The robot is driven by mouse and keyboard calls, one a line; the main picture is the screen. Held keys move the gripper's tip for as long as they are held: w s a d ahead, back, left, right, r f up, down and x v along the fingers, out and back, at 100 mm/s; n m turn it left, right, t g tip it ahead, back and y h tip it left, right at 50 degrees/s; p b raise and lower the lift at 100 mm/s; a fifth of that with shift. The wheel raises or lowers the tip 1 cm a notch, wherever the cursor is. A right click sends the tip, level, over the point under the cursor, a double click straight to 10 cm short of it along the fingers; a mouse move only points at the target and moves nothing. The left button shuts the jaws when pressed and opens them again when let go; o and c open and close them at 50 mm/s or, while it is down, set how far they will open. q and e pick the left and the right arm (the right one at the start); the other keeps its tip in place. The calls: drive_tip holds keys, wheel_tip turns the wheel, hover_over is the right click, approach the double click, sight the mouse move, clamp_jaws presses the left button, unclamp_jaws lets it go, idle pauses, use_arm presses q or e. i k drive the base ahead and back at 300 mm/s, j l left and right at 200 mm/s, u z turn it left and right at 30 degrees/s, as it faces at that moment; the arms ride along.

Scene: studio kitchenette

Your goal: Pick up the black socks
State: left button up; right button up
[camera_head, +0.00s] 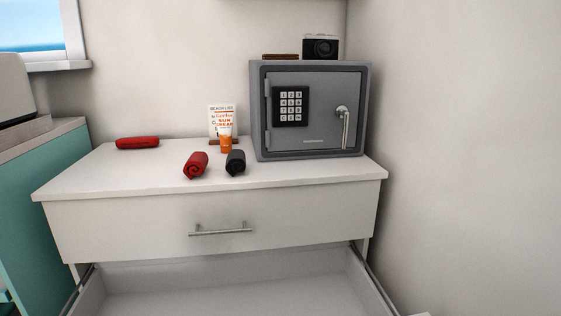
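The black socks (235,162) are a small dark roll lying on top of the white dresser (110,178), just left of the grey safe. A red roll (195,165), similar in shape, lies to their left with a small gap between. Neither of my grippers shows in the head view.
An orange tube (226,144) and a small card (222,120) stand behind the rolls. A red case (137,142) lies at the back left. The safe (316,110) carries a camera (320,46) and a brown flat item (280,57). A lower drawer (230,285) is open, empty where visible.

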sight(236, 159)
drive_tip(key=j+z, duration=0.15)
drive_tip(key=z, duration=0.3)
drive_tip(key=j+z, duration=0.15)
drive_tip(key=z, duration=0.3)
drive_tip(key=j+z, duration=0.1)
drive_tip(key=z, duration=0.35)
drive_tip(key=k+j+z, duration=0.1)
drive_tip(key=z, duration=0.35)
drive_tip(key=k+j+z, duration=0.1)
drive_tip(key=k+j, duration=0.65)
